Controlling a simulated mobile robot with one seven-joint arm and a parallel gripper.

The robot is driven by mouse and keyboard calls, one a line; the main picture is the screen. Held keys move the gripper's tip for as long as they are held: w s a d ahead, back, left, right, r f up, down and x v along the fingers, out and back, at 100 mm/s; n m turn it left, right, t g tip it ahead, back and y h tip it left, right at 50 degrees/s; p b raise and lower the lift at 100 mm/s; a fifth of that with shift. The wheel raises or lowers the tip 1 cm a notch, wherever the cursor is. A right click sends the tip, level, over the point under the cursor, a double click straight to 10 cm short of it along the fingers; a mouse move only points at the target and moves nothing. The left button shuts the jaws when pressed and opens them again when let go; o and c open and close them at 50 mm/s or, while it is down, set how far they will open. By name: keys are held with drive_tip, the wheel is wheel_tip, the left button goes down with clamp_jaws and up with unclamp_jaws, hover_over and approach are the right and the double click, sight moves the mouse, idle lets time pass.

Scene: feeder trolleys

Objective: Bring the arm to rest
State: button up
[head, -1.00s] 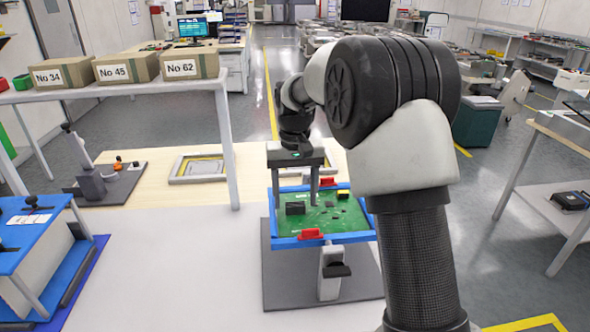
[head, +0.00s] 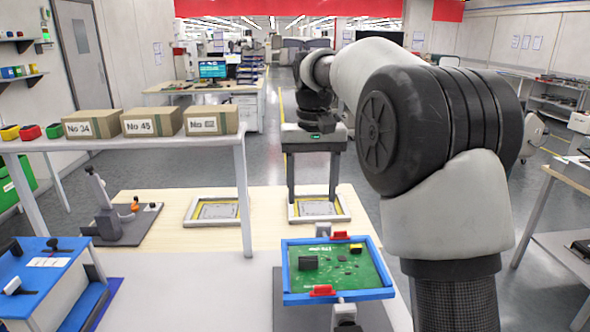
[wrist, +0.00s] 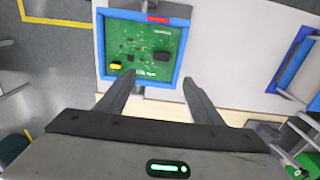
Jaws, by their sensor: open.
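My gripper (head: 313,199) is open and empty, raised above the bench with its fingers pointing down. In the head view it stands in front of two framed pads at the back of the bench. A green circuit board (head: 350,274) lies in a blue frame (head: 290,280) with red clamps, held on a stand nearer to me. In the wrist view the board (wrist: 135,60) and blue frame (wrist: 182,60) lie beyond the fingertips, and nothing is between the fingers (wrist: 157,85).
A shelf (head: 150,143) with boxes No 34 (head: 92,124), No 45 (head: 152,122) and a third (head: 211,120) stands at left. A blue fixture (head: 45,280) is at front left, a grey stand (head: 112,215) behind it. A side table (head: 565,180) is at right.

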drive_tip(key=s+d+r+t+p, duration=0.25)
drive_tip(key=s+r+p, duration=0.25)
drive_tip(key=s+r, duration=0.65)
drive_tip(key=s+d+f+t+p, duration=0.1)
drive_tip(key=s+f+p, duration=0.1)
drive_tip(key=s, duration=0.6)
drive_tip(key=s+d+f+t+p, duration=0.2)
drive_tip(key=s, duration=0.7)
drive_tip(key=shift+s+d, duration=0.25)
drive_tip(key=shift+s, duration=0.05)
